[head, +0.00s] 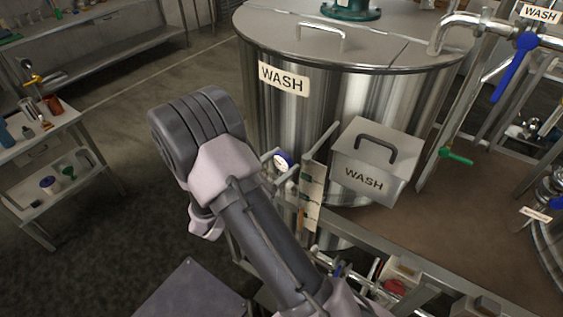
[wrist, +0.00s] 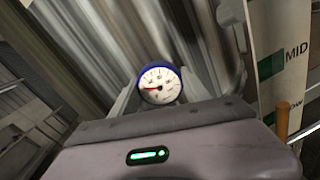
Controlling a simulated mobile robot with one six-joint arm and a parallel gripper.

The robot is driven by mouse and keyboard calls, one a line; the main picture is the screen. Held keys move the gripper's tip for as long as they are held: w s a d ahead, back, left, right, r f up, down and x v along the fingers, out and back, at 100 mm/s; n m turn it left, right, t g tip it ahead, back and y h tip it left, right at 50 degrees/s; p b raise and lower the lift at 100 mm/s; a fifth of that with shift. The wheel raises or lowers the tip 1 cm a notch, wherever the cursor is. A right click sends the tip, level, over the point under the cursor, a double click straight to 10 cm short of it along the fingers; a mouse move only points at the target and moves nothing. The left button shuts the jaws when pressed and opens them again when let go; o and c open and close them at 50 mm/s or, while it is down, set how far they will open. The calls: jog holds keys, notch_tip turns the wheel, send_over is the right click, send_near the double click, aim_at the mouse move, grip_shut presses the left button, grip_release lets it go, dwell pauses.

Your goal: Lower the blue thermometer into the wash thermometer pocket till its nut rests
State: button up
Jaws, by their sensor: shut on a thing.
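The blue thermometer (wrist: 160,85) has a round white dial with a blue rim and a red needle. It shows between the pale fingers of my gripper (wrist: 160,95) in the wrist view. My gripper is shut on it. In the head view the thermometer dial (head: 283,161) is just right of my arm, in front of the steel wash tank (head: 345,110). The stem, the nut and the wash thermometer pocket are hidden or cannot be made out, so I cannot tell whether the stem is in the pocket.
A white strip (head: 312,195) with coloured marks stands close right of the dial; the wrist view shows "MID" on this strip (wrist: 285,60). A steel box (head: 370,165) labelled WASH is further right. Pipes and a rail (head: 400,260) run below. A side table (head: 40,150) is left.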

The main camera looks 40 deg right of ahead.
jog(key=o, duration=1.5)
jog(key=shift+a, duration=0.1)
jog(key=s+a, duration=0.1)
jog(key=a, duration=0.4)
jog(key=s+a, duration=0.1)
jog(key=a, duration=0.5)
jog(key=s+a, duration=0.1)
jog(key=a, duration=0.5)
jog(key=shift+s, duration=0.15)
